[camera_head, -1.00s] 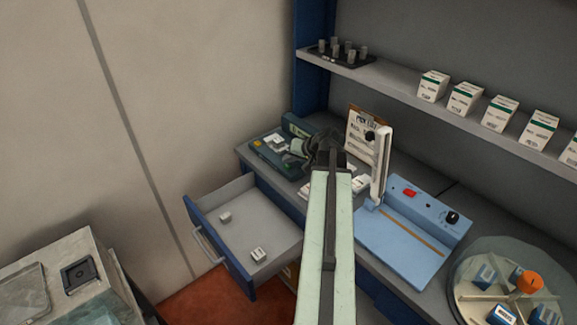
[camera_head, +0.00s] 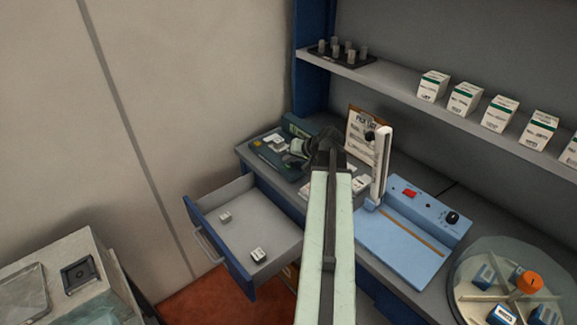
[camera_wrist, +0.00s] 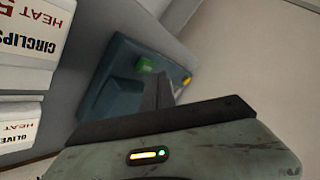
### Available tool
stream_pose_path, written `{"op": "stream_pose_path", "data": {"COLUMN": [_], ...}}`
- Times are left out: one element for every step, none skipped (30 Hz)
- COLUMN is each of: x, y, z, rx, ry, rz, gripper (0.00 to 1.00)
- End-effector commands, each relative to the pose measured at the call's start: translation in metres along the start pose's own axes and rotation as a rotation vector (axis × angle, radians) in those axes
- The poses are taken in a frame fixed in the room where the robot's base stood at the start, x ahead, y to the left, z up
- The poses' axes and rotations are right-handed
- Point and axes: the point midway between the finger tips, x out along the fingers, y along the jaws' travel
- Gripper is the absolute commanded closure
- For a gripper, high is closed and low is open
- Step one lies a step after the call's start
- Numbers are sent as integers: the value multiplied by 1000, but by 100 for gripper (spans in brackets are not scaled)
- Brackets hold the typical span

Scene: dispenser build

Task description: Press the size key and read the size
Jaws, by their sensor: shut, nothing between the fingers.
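I cannot tell which is the size key, and no size is readable. My gripper (camera_head: 293,150) is at the right side of the device. In the wrist view my gripper (camera_wrist: 160,82) is shut and empty, its dark fingers in front of the device. I cannot tell whether they touch it.
An open drawer (camera_head: 262,214) with small boxes juts out below the device. A blue machine (camera_head: 408,245) with a white upright post stands right on the counter, beside a round divided tray (camera_head: 462,282). Cartons (camera_head: 466,98) line the shelf. A pick list (camera_head: 362,128) stands behind.

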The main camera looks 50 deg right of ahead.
Motion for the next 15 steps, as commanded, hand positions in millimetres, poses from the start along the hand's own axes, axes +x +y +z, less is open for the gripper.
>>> {"op": "stream_pose_path", "data": {"x": [0,0,0,0,0,0,0,0,0,0,1,2,3,4,5], "y": [0,0,0,0,0,0,0,0,0,0,1,2,2,3,4], "z": [0,0,0,0,0,0,0,0,0,0,1,1,2,3,4], "rx": [0,0,0,0,0,0,0,0,0,0,0,0,0,0,0], "ry": [0,0,0,0,0,0,0,0,0,0,0,0,0,0,0], "rz": [0,0,0,0,0,0,0,0,0,0,0,0,0,0,0], "gripper": [100,100,100,100,100,100,100,100,100,100,100,100,100,100,100]}}
